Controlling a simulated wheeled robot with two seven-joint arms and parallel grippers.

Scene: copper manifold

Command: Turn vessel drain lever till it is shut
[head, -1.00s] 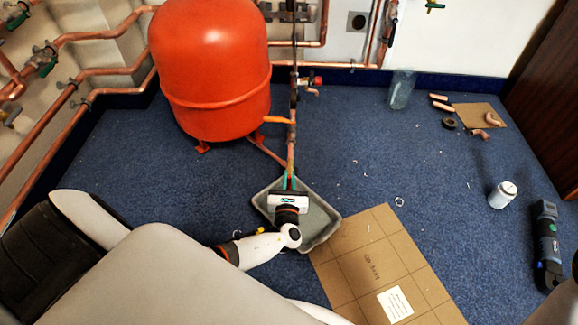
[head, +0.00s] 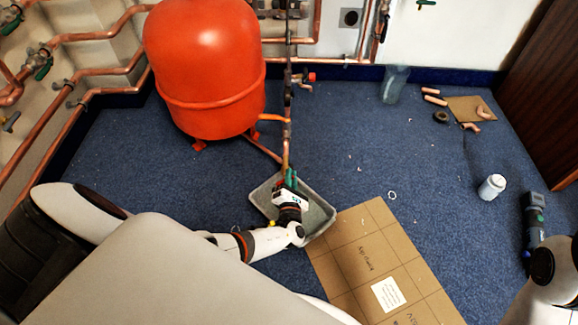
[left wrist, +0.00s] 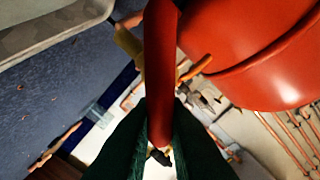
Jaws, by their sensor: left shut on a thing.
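The red vessel (head: 205,70) stands on the blue carpet, with a copper pipe running down at its right. My left gripper (head: 290,176) is at the low end of that pipe, over the grey tray. In the left wrist view, the green fingers (left wrist: 160,140) are shut on the red drain lever (left wrist: 162,60), which passes between them. A brass valve body (left wrist: 132,48) shows partly behind the lever. In the head view my gripper hides the lever and valve, so the lever's angle to the pipe cannot be told there. My right gripper is out of view.
The grey tray (head: 318,217) lies under the gripper, beside a cardboard sheet (head: 375,245). A white can (head: 491,187), a power tool (head: 534,222) and copper pieces (head: 434,96) lie to the right. Copper pipes line the left wall.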

